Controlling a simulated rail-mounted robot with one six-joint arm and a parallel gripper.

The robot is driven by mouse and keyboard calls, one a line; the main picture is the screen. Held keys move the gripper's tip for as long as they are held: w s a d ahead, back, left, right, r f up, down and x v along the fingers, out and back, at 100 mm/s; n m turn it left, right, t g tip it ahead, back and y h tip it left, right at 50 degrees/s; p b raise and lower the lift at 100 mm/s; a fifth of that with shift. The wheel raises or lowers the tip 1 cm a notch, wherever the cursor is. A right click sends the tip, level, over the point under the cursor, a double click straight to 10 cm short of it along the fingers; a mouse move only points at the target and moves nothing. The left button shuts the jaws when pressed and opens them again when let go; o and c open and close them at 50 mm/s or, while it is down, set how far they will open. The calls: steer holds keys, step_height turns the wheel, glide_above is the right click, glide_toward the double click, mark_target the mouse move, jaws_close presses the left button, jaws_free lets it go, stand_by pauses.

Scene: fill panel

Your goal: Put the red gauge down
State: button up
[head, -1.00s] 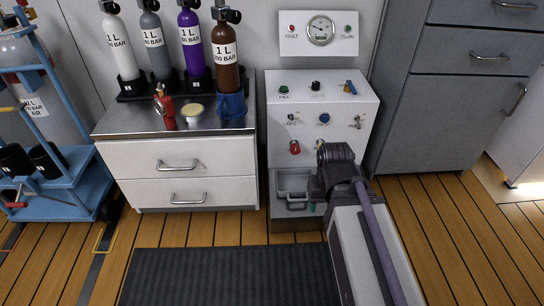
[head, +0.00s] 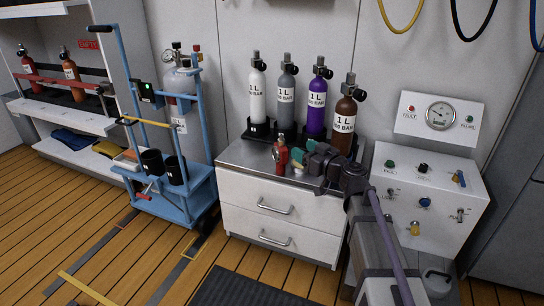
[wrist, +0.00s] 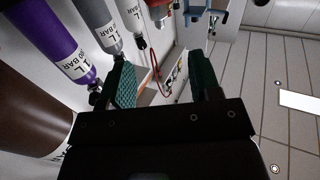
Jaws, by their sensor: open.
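The red gauge (head: 280,159) stands upright on the cabinet's steel top (head: 240,153), in front of the row of small bottles. My gripper (head: 304,152) is just right of it in the head view, with its green fingers spread and pointing left. In the wrist view the two green fingers (wrist: 163,78) are well apart with nothing held between them. I cannot clearly make out the gauge in the wrist view.
White, grey, purple (head: 317,98) and brown (head: 345,122) bottles stand close behind my gripper. The white fill panel (head: 440,195) is to the right. A blue trolley (head: 190,195) with a large cylinder stands left of the cabinet.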

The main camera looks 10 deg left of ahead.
mark_target(281, 137)
steer(key=x, duration=1)
steer(key=shift+w+a+f, duration=0.1)
steer(key=shift+w+a, duration=0.15)
steer(key=shift+w, duration=0.1)
jaws_close()
